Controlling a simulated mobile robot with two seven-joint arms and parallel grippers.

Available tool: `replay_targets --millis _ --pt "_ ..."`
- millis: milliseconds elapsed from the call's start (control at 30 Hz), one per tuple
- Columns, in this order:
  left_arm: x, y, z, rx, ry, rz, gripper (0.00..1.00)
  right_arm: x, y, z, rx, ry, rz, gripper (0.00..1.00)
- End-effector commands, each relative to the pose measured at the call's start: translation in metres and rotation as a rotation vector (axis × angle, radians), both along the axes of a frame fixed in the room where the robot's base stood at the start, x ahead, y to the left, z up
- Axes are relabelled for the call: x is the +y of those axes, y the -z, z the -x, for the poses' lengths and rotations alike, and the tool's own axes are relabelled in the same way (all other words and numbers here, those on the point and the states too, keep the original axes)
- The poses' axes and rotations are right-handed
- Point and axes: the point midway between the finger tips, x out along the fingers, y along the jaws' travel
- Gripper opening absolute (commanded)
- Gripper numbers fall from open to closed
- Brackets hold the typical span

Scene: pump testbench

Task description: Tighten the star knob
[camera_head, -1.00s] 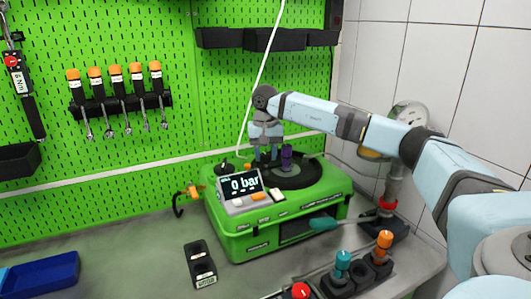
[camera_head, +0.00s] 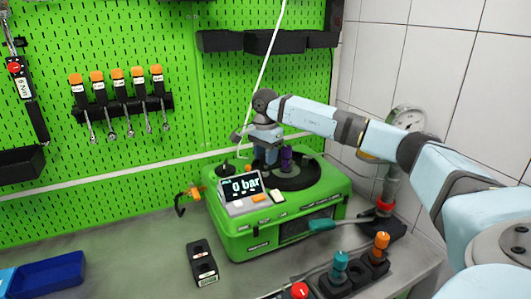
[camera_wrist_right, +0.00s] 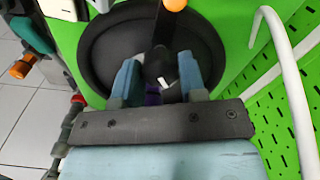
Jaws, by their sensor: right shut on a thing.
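The green pump case (camera_head: 250,240) stands on the bench and has a round black dish (camera_head: 312,180) in its top. My right gripper (camera_head: 270,160) points down over this dish. In the right wrist view its two blue fingers (camera_wrist_right: 158,78) reach down into the dish, on either side of a dark centre part. I take this part to be the star knob; its shape is mostly hidden. A small purple part (camera_wrist_right: 153,95) shows between the fingers, and an upright purple piece (camera_head: 286,158) shows beside the gripper in the head view. The display (camera_head: 240,185) reads 0 bar.
A black lever with an orange tip (camera_wrist_right: 175,4) crosses the dish. A white hose (camera_head: 262,75) hangs behind the case. A pressure gauge (camera_head: 408,120) stands right. Valves with teal (camera_head: 340,262) and orange (camera_head: 381,242) handles stand in front.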

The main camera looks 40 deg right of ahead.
Motion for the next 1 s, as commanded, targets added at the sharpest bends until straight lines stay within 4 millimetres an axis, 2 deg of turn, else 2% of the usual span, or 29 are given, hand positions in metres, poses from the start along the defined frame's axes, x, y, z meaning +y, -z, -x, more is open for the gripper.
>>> replay_targets --millis 300,1000 --pt "0.0 -0.012 -0.001 -0.004 0.0 0.001 0.43 -0.001 -0.002 -0.001 -0.002 0.301 0.0 0.15" --pt "0.0 -0.021 0.0 0.002 0.001 -0.001 0.43 -0.002 -0.002 -0.001 -0.003 0.928 0.001 0.15"
